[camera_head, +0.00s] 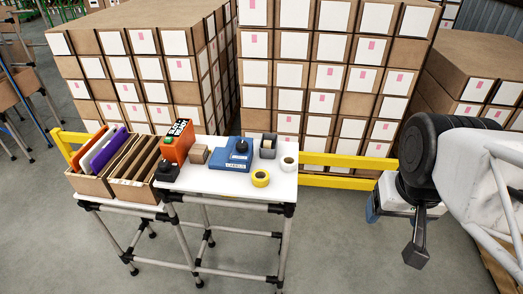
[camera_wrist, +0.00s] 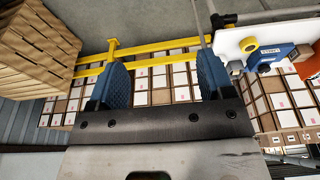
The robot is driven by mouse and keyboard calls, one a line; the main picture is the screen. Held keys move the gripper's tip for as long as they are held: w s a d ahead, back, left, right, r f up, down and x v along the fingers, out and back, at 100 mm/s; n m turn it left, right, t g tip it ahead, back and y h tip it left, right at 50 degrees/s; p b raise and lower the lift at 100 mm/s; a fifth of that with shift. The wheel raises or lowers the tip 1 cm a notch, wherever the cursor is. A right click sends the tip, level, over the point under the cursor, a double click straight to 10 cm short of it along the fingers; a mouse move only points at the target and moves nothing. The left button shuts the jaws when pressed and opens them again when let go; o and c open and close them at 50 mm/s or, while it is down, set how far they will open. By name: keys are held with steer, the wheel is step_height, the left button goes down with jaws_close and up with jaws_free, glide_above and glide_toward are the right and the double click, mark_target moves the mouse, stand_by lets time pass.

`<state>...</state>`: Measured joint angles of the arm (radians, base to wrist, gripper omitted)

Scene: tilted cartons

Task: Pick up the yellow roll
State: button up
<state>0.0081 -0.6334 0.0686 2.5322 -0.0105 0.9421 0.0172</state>
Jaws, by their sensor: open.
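The yellow roll (camera_head: 260,179) lies flat on the white table (camera_head: 225,190), near its front edge and right of its middle. It also shows in the wrist view (camera_wrist: 249,45), near the top right, on the table's white top. My gripper (camera_wrist: 158,78) is open and empty, its two blue fingers wide apart. In the head view the gripper end hangs right of the table, well apart from the roll. The fingertips are partly hidden there by the dark wrist.
An orange box (camera_head: 178,142) and a carton of folders (camera_head: 92,184) stand left. A yellow rail (camera_head: 345,161) and stacked cartons (camera_head: 318,70) are behind.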

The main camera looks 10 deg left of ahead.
stand_by(0.5)
steer(key=o, duration=0.3)
steer(key=shift+o, duration=0.2)
steer(key=w+a+f+n, duration=0.1)
steer(key=w+a+n, duration=0.4)
steer(key=w, duration=0.6)
steer(key=w+a+f+n+g, duration=0.1)
steer(key=w+a+f+n, duration=0.3)
steer(key=w+a+f, duration=0.1)
steer(key=w+a+f+n+y, duration=0.1)
steer(key=w+a+f+n, duration=0.3)
steer(key=w+a, duration=0.4)
steer(key=w+a+f+n+g+y, duration=0.1)
steer(key=w+a+f+n, duration=0.4)
steer(key=w+a+f, duration=0.1)
steer(key=shift+w+a+f+g, duration=0.15)
steer(key=shift+w+a+f, duration=0.1)
steer(key=shift+a, duration=0.25)
steer(key=shift+w+a+f+g, duration=0.15)
steer(key=shift+w+a, duration=0.1)
steer(key=shift+a, duration=0.25)
steer(key=shift+w+a+f, duration=0.1)
steer(key=shift+a+f, duration=0.1)
steer(key=shift+f, duration=0.05)
